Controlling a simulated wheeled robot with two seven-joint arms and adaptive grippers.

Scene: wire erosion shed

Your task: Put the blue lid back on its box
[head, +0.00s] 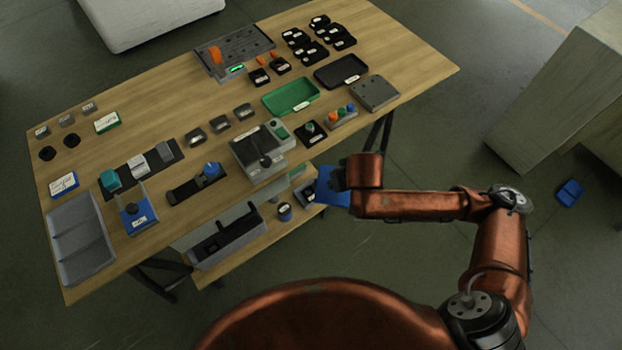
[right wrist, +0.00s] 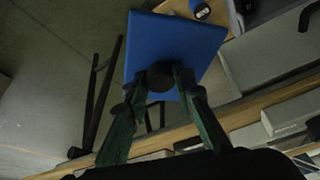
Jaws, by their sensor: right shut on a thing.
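The blue lid (head: 331,193) is a flat square plate, seen in the head view just off the table's front right edge, over the lower shelf's end. In the right wrist view the lid (right wrist: 170,36) has a dark round knob (right wrist: 160,76). My right gripper (right wrist: 158,84) is shut on that knob, one green finger on each side. In the head view my wrist hides the fingers. A small dark and bluish box (head: 306,193) on the lower shelf, partly hidden by the lid, may be its box; I cannot tell surely. My left gripper is not in view.
The wooden table (head: 150,128) holds many parts, trays and fixtures. On the lower shelf are a grey bin (head: 228,243) and a small dark cylinder (head: 285,211). A blue object (head: 570,191) lies on the floor at the right. Floor in front is clear.

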